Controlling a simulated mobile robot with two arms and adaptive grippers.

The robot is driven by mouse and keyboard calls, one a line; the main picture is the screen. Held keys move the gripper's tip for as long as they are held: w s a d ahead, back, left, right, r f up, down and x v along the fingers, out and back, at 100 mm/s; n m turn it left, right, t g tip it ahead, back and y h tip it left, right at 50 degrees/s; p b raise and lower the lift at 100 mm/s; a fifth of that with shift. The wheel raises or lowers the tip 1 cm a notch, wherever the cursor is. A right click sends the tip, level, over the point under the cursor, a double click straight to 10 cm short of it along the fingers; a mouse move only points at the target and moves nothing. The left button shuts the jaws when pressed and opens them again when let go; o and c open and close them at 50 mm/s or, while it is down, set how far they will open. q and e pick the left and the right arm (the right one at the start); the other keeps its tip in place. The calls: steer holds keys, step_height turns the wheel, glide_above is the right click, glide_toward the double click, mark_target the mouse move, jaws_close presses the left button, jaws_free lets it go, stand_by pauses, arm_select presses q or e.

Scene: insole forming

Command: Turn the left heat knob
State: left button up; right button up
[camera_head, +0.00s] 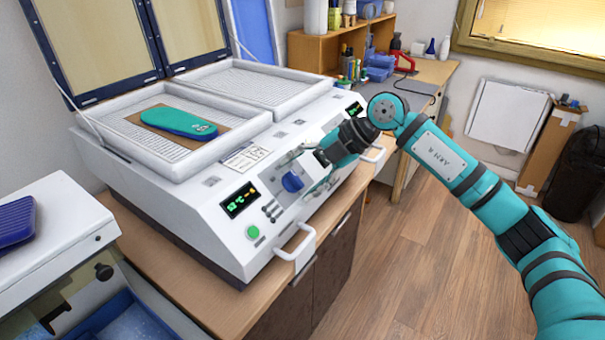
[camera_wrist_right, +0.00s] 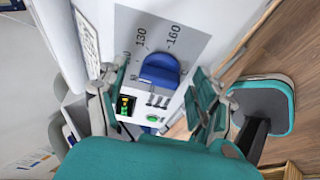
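The left heat knob (camera_head: 292,182) is a blue knob on the sloped front panel of the white two-bay heating machine (camera_head: 160,215). In the right wrist view the knob (camera_wrist_right: 160,70) lies ahead between the fingers, over a printed scale with 130 and 160. My right gripper (camera_head: 298,171) is open in front of the panel, with one finger on each side of the knob. In the right wrist view a gap shows between each finger and the knob, so the gripper (camera_wrist_right: 157,80) holds nothing. My left gripper is not in view.
A green-digit display (camera_head: 239,200), a green button (camera_head: 253,232) and small switches sit left of the knob. A white front handle (camera_head: 295,243) sticks out below. A teal insole (camera_head: 178,122) lies on a brown board in the open left bay. Open floor (camera_head: 420,260) lies right.

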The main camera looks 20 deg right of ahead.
steer(key=v, duration=1.2)
steer(key=shift+d, duration=0.1)
